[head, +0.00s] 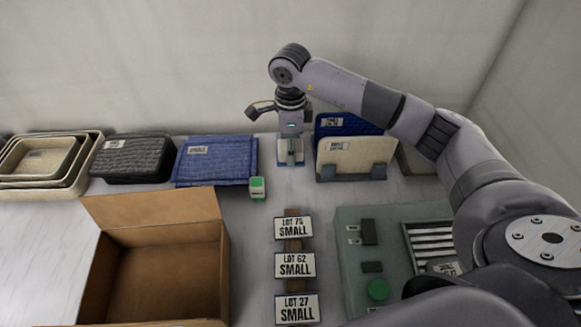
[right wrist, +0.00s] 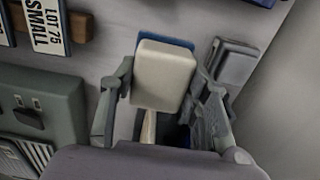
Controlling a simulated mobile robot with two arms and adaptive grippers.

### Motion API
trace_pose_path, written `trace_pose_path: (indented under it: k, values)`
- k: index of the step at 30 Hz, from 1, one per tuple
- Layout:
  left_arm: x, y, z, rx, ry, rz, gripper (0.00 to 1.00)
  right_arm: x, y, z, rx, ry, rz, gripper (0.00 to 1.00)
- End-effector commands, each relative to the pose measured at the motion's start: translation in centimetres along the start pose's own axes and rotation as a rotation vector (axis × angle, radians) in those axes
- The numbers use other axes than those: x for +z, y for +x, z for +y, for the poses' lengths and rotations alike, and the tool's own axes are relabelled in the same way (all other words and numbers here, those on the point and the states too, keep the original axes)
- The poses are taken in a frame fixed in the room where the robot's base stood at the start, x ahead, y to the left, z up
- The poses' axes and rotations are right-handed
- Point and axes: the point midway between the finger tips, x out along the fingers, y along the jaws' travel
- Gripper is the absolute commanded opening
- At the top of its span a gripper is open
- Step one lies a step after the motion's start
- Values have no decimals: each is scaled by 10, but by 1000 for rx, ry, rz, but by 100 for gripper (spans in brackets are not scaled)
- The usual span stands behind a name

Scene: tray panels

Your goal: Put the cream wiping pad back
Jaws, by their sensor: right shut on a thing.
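My right gripper (head: 290,140) hangs low near the back wall, just left of the upright panels. It is shut on a small cream block with blue at its lower edge, which I take for the cream wiping pad (head: 290,157). In the right wrist view, the pad (right wrist: 164,73) lies between the two fingers of the gripper (right wrist: 163,85), its cream face toward the camera. Its underside is hidden, so I cannot tell whether it touches the table. My left gripper is not in view.
A cream panel (head: 352,157) and a blue panel (head: 345,125) stand upright right of the gripper. A blue mat (head: 215,160) lies left. A green-white block (head: 257,188), lot signs (head: 294,265), an open carton (head: 160,265) and a grey-green console (head: 352,275) are nearer.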

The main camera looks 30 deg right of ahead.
Motion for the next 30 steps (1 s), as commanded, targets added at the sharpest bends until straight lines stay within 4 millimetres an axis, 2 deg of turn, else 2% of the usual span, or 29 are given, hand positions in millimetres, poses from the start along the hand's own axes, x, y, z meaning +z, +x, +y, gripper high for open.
trace_pose_path:
  k: [1, 4, 11, 18, 30]
  values:
    - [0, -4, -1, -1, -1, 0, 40, 0, 12, 1, 4, 2, 2, 17]
    - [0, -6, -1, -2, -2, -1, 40, 0, 30, 1, 2, 1, 2, 17]
    - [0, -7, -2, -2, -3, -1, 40, 0, 48, 0, 0, 0, 0, 17]
    - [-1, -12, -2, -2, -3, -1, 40, 0, 81, 1, 3, 0, 1, 17]
    - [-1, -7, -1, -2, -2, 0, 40, 0, 91, 0, -1, -1, 0, 17]
